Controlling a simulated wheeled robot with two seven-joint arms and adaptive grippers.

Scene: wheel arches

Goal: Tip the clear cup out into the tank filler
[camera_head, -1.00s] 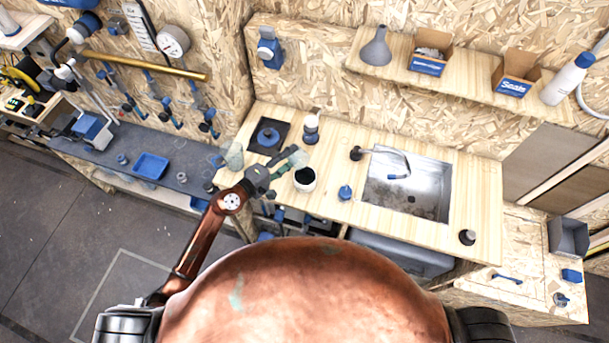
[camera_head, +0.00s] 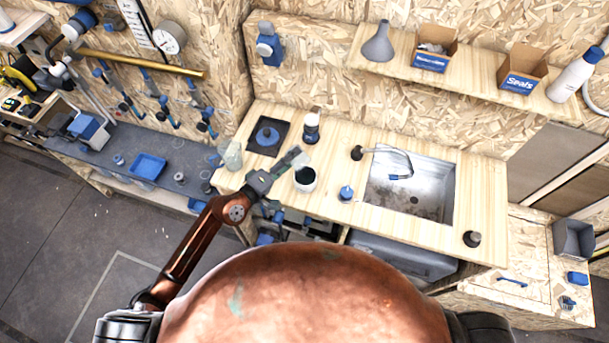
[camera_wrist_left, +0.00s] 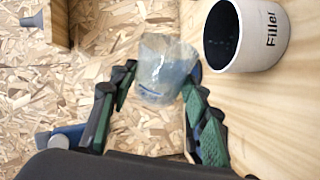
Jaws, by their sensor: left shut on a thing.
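The clear cup (camera_wrist_left: 166,66) sits between the two fingers of my left gripper (camera_wrist_left: 160,72) in the left wrist view. It is see-through, with a bluish patch inside or behind it. My left gripper is shut on it. The tank filler (camera_wrist_left: 262,38) is a white round pot with a dark opening, just beyond the right finger. In the head view the filler (camera_head: 305,180) stands on the wooden counter, and my left gripper (camera_head: 288,160) is up and left of it. The cup is hard to make out there, and its exact tilt is unclear. My right gripper is not in view.
A clear vessel (camera_head: 232,155) and a blue round item on a black plate (camera_head: 266,137) stand left of the filler. A dark bottle with a white top (camera_head: 311,127) stands behind it. A small blue item (camera_head: 346,193) and the sink (camera_head: 412,190) are to the right.

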